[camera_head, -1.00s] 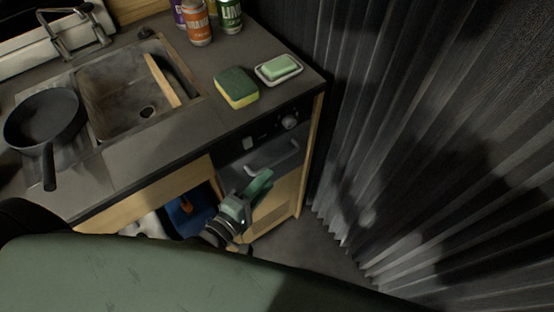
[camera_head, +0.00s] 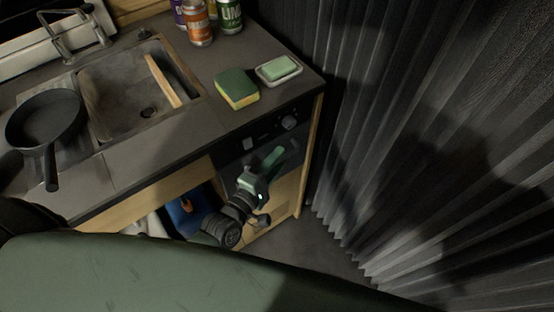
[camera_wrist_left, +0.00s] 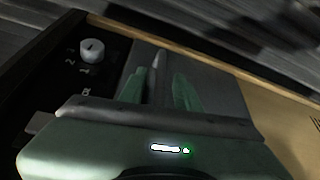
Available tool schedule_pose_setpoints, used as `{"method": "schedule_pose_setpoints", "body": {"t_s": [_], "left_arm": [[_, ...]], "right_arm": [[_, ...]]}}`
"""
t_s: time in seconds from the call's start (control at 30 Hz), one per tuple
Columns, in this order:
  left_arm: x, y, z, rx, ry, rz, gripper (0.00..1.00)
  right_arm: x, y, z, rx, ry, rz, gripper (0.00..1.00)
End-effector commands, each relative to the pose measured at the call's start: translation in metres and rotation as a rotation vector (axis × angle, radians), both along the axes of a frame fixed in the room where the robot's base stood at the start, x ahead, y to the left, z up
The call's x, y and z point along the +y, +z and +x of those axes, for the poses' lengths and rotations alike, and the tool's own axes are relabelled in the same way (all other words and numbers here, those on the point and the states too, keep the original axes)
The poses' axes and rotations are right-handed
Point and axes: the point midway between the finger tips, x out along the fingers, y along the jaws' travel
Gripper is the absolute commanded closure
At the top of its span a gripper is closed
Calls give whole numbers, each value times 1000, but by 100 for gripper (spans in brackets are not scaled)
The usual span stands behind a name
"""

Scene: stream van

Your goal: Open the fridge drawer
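The fridge drawer (camera_head: 292,150) is the dark front below the counter's right end, under the control panel. It looks closed. My left gripper (camera_head: 272,160) is in front of it and covers its handle in the head view. In the left wrist view, the two green fingers (camera_wrist_left: 160,88) are apart, and the grey drawer front (camera_wrist_left: 212,88) lies behind them. A dark grey bar (camera_wrist_left: 158,72), apparently the handle, shows between the fingers. I cannot tell if they touch it. My right gripper is not in view.
A control knob (camera_head: 289,122) sits above the drawer; it also shows in the wrist view (camera_wrist_left: 91,50). A sponge (camera_head: 236,88) and a soap dish (camera_head: 262,77) are on the counter above. A pleated curtain (camera_head: 400,150) hangs close on the right. An open compartment (camera_head: 185,212) is left of the drawer.

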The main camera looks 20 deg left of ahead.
Motion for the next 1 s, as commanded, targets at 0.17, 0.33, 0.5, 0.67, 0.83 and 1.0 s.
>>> {"method": "schedule_pose_setpoints", "body": {"t_s": [0.17,0.33,0.5,0.67,0.83,1.0], "left_arm": [[0,0,0,0,0,0,98],[0,0,0,0,0,0,100],[0,0,0,0,0,1,100],[0,0,0,0,0,1,100],[0,0,0,0,0,1,100],[0,0,-1,1,0,1,100]], "right_arm": [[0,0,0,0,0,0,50],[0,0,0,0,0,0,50],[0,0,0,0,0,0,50],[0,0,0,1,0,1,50],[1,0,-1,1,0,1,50],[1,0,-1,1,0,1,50]]}}
